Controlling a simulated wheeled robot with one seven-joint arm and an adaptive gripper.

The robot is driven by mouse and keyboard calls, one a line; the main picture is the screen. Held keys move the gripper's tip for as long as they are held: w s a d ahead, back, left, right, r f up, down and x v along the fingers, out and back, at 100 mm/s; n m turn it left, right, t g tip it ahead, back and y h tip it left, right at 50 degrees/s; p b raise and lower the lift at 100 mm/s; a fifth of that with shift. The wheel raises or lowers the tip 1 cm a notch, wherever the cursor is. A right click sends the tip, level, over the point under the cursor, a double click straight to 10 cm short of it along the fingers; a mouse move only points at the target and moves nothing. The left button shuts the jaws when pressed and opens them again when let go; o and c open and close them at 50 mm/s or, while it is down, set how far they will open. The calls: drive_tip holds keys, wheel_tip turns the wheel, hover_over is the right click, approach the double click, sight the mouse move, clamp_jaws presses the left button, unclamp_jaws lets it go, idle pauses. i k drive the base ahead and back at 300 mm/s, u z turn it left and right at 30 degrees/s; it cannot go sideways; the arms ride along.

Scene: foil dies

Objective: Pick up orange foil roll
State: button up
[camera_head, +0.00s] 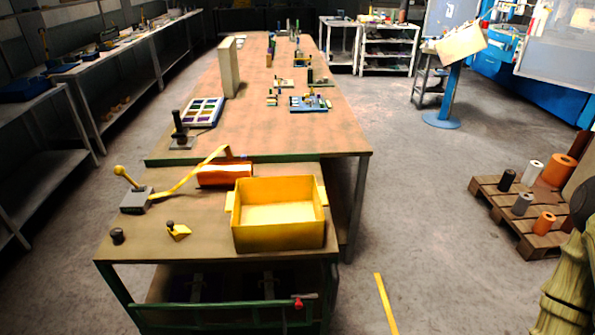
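Orange rolls show in two places. A shiny copper-orange roll (224,175) lies on its side on the near workbench, behind the yellow box, with a yellow strip running from it to the left. On the wooden pallet (490,197) at the right, a large orange roll (558,171) stands at the back and a smaller orange roll (544,223) stands near the front. The pallet also holds a black roll (507,180), a white roll (532,173) and a grey roll (522,203). My gripper is not in view.
The near workbench (140,243) carries an open, empty-looking yellow box (278,241), a grey block with a yellow-knobbed lever (136,199) and small parts. A long bench with tools extends behind. Bare floor (420,215) lies between benches and pallet, with a yellow floor stripe (385,304).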

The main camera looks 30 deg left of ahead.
sight(213, 174)
drive_tip(key=z, duration=0.35)
drive_tip(key=k, duration=0.9)
drive_tip(key=u, duration=1.45)
drive_tip(key=i, duration=0.45)
drive_tip(key=z, duration=0.05)
